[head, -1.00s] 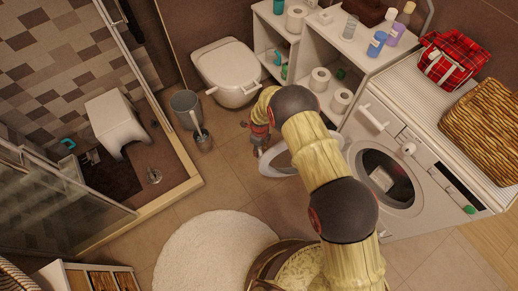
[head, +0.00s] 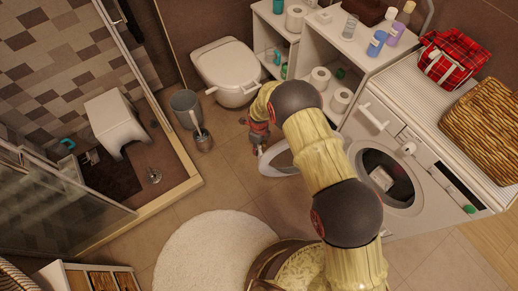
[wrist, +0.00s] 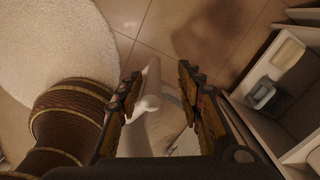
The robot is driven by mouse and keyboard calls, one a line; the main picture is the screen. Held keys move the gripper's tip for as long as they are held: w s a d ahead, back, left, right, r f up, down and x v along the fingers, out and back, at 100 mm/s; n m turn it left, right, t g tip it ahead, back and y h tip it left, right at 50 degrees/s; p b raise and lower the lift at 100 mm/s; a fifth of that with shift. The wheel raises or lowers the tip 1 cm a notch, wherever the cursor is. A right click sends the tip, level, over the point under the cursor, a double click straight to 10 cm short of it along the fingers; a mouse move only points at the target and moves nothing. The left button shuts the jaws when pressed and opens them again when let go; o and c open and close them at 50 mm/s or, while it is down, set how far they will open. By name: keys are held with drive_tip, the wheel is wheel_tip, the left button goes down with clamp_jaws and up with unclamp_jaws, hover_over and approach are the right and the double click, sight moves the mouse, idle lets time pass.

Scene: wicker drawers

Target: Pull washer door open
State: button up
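The white washer (head: 380,222) stands at the right, with its dark round opening showing and some white cloth inside. Its round door (head: 268,160) is swung wide out to the left of the opening, partly hidden behind my arm. My gripper (head: 258,146) is at the door's far outer edge. In the wrist view, the two fingers of my gripper (wrist: 158,88) are spread apart. The pale door rim (wrist: 151,82) lies between them, close to the left finger, with a gap to the right finger.
A toilet (head: 228,75), a grey bin (head: 185,108) and a toilet brush stand beyond my gripper. A white shelf (head: 315,50) is behind the door. Tiled floor lies clear between.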

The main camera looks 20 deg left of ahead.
wheel_tip(320, 180, up, 9)
drive_tip(key=shift+w+r, duration=0.15)
drive_tip(key=shift+r, duration=0.05)
idle(0.6)
drive_tip(key=w+d+r+n, duration=0.1)
drive_tip(key=w+d+r, duration=0.15)
drive_tip(key=r, duration=0.45)
drive_tip(key=w+d+r+n+t, duration=0.1)
drive_tip(key=d+r+n, duration=0.1)
drive_tip(key=d+r, duration=0.35)
drive_tip(key=w+d+r+n, duration=0.1)
drive_tip(key=d+r, duration=0.1)
drive_tip(key=r, duration=0.7)
drive_tip(key=s+d+r+n+t+y, duration=0.1)
drive_tip(key=s+d+r+n, duration=0.1)
drive_tip(key=d+r, duration=0.45)
drive_tip(key=s+d+r+n, duration=0.1)
drive_tip(key=d+r+n, duration=0.2)
drive_tip(key=d+r, duration=0.35)
drive_tip(key=s+d+r+n+t+p, duration=0.15)
drive_tip(key=s+d+r+n, duration=0.35)
drive_tip(key=s+d+r, duration=0.65)
drive_tip(key=s+d+r+n+t, duration=0.1)
drive_tip(key=s+d+n, duration=0.1)
drive_tip(key=s, duration=0.4)
drive_tip(key=s+d+r+n+t+h, duration=0.1)
drive_tip(key=s+d+n, duration=0.2)
drive_tip(key=s+d, duration=0.2)
drive_tip(key=shift+s+r, duration=0.25)
drive_tip(key=shift+s, duration=0.4)
